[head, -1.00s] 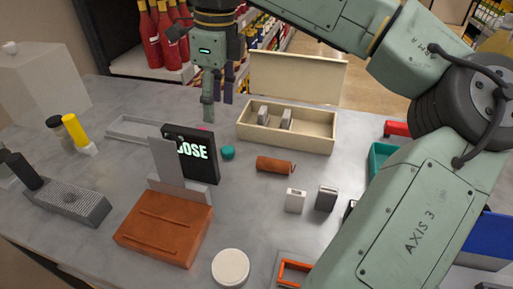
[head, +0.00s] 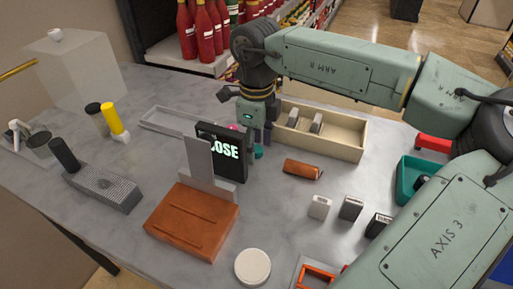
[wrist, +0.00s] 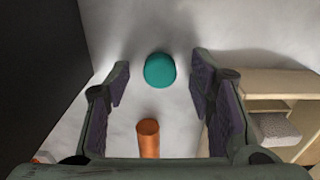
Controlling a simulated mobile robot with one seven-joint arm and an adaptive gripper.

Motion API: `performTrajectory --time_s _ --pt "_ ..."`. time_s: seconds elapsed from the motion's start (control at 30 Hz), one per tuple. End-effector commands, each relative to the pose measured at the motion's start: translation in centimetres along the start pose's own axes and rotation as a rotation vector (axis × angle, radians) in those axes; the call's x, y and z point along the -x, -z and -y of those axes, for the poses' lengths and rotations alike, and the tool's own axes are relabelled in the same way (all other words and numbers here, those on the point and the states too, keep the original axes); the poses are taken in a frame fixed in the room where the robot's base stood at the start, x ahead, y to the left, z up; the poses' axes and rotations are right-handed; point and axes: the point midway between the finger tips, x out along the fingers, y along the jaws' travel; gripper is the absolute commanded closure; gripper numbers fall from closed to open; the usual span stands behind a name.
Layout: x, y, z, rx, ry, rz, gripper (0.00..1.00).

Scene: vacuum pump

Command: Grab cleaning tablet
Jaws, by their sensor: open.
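A small teal round tablet (head: 259,152) lies on the grey table just right of the black sign. It also shows in the wrist view (wrist: 160,70), between and beyond the two fingertips. My gripper (head: 256,136) points down just above and behind it in the head view. In the wrist view the fingers are wide apart, one on each side of the tablet, with nothing held. Whether the fingertips are level with the tablet is not clear.
The black sign (head: 236,165) stands close at left. A cream open box (head: 335,150) is close at right. An orange-brown cylinder (head: 303,170) lies nearby. Small boxes, a white round disc (head: 253,267) and a brown slotted block (head: 190,222) stand further forward.

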Motion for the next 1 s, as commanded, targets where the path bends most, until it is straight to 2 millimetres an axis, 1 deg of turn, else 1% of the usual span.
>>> performTrajectory --time_s 0.2,0.77,0.8,1.0 --pt "-0.10 -0.03 -0.01 0.000 0.000 0.001 0.51" --pt "-0.06 -0.03 -0.01 0.000 0.000 0.000 0.88" --pt "-0.06 -0.03 -0.01 0.000 0.000 0.001 0.89" --pt "-0.04 -0.03 -0.01 0.000 0.000 0.001 0.90"
